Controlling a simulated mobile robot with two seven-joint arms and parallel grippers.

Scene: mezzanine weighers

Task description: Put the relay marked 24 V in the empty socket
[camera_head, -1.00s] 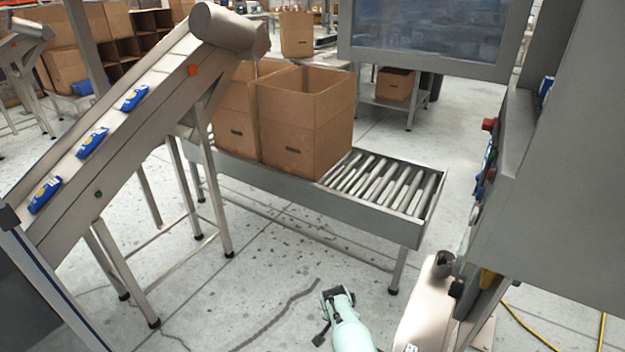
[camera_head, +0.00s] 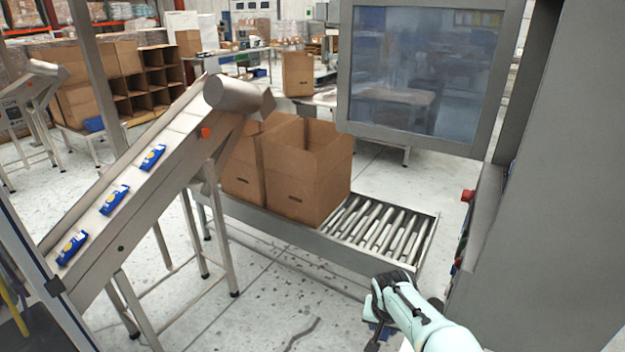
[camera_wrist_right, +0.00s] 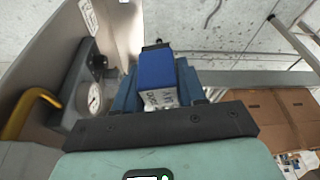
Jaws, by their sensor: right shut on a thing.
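My right gripper (camera_head: 378,312) is in the lower right of the head view, in front of the roller conveyor's near end. In the right wrist view its fingers (camera_wrist_right: 158,84) are shut on a blue relay (camera_wrist_right: 157,66) with a white label. The label's marking is too small to read surely. In the head view the relay is mostly hidden by the gripper; a bit of blue shows below it. The grey cabinet (camera_head: 545,190) stands at the right, its panel face seen edge-on, so no socket can be made out. My left gripper is not in view.
A red button (camera_head: 467,195) juts from the cabinet's face. An inclined conveyor (camera_head: 150,185) with blue packs stands left. The wrist view shows a gauge (camera_wrist_right: 92,97) and yellow hose (camera_wrist_right: 35,108).

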